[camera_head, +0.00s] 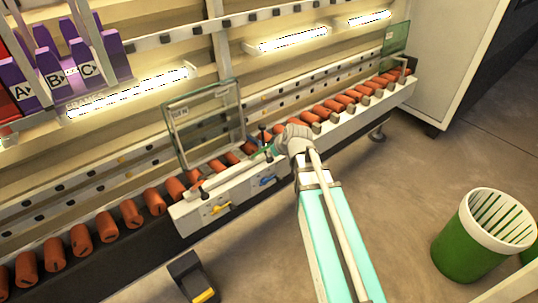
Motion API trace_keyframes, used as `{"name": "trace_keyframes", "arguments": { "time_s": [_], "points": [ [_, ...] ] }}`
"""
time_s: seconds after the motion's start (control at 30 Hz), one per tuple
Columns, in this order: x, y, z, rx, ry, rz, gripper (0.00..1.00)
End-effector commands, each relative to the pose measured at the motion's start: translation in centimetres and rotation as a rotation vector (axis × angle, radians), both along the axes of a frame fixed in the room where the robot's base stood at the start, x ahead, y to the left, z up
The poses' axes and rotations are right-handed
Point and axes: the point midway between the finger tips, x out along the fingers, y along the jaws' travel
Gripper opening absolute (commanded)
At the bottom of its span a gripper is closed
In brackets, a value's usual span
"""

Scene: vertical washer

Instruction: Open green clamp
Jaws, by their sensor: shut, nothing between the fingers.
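A small green piece (262,153), which looks like the green clamp, sits on the machine's white front section near the middle of the view. It lies just left of my gripper (273,143). My gripper is shut and small in the picture, at the end of my grey wrist. I cannot tell whether its fingertips touch the green piece. The clamp's far side and its exact position are hard to make out.
A row of orange rollers (131,214) runs along the machine. A framed glass panel (206,122) stands behind the white section. Yellow (217,209) and blue (264,181) handles are on its front. A green-and-white bin (482,236) stands on open floor at right.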

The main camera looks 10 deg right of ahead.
Motion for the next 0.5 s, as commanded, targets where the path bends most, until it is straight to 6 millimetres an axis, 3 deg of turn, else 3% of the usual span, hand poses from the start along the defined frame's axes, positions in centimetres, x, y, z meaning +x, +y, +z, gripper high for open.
{"name": "trace_keyframes", "arguments": {
  "time_s": [0.5],
  "points": [
    [-0.37, -0.1, -0.68, -0.006, 0.008, 0.005, 0.0]
  ]
}}
